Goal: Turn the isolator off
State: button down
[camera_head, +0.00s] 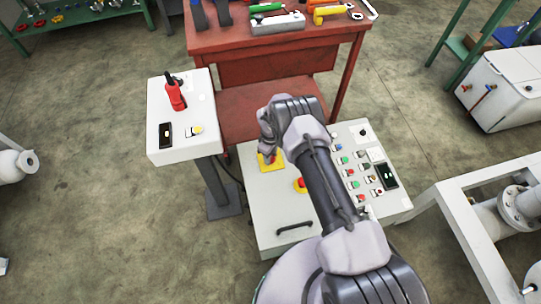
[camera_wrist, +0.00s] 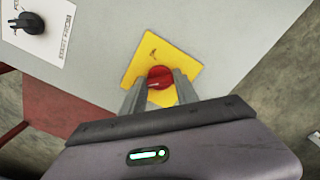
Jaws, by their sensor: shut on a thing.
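The isolator is a red rotary knob (camera_wrist: 160,77) on a yellow square plate (camera_wrist: 135,69), set on the light grey top of a control panel. In the head view the yellow plate (camera_head: 266,168) shows at the panel's left part, and my arm hides most of the knob. My gripper (camera_wrist: 160,88) is over the plate with one finger on each side of the knob, shut on it. The knob's pointer mark is too small to read clearly.
The control panel (camera_head: 270,210) also carries a red emergency button (camera_head: 300,185) and several small buttons (camera_head: 345,160) at right. A white pedestal box (camera_head: 165,110) with a red handle (camera_head: 174,95) stands at left. A red tool table (camera_head: 220,42) stands behind.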

dwell(0.4)
jog(key=c, duration=0.9)
grip_release()
notch_tip(320, 180, up, 17)
jog(key=p, duration=0.7)
jog(key=shift+r, duration=0.2)
jog(key=shift+r, duration=0.1)
